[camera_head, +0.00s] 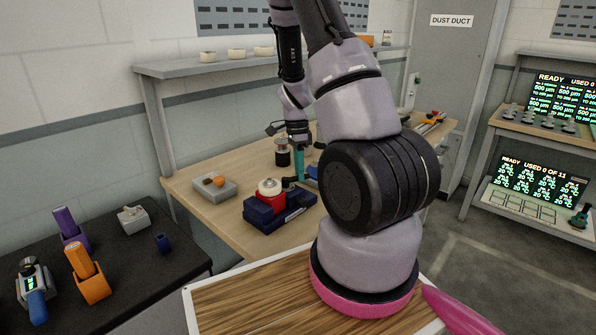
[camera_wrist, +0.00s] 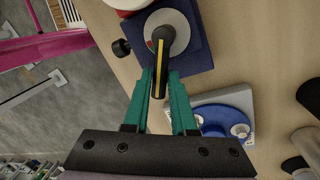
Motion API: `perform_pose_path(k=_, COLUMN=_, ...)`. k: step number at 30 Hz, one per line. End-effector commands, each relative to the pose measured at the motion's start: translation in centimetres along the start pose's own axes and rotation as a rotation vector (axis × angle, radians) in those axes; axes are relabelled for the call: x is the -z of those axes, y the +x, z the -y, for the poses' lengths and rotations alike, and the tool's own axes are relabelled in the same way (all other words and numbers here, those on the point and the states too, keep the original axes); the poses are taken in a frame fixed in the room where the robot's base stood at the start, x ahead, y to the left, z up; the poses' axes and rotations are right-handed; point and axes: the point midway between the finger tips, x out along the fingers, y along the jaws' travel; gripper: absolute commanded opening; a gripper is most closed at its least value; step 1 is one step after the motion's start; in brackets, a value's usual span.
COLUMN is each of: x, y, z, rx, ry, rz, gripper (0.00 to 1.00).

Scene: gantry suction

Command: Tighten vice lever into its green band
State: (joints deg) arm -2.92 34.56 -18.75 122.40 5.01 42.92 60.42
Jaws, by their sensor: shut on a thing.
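The vice (camera_wrist: 196,58) is a dark blue block with a round grey dial (camera_wrist: 181,27) on top in the wrist view. Its lever (camera_wrist: 161,62) is black with a yellow stripe and lies across the dial, pointing toward my gripper. My gripper (camera_wrist: 165,82) has teal fingers, shut on the lever's free end.
A red block with a white top (camera_head: 270,188) stands on a navy base close by on the bench (camera_head: 225,227). A grey tray with a blue disc (camera_wrist: 238,117) lies right of the fingers in the wrist view. A tray with an orange ball (camera_head: 215,184) sits left.

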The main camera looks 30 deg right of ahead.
Motion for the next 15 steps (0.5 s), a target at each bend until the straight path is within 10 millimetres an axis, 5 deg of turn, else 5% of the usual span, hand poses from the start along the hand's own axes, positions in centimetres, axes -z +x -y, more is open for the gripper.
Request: perform_pose_path(k=15, x=-0.01, y=0.01, z=-0.4, rx=0.002, ry=0.099, rz=0.021, gripper=0.0)
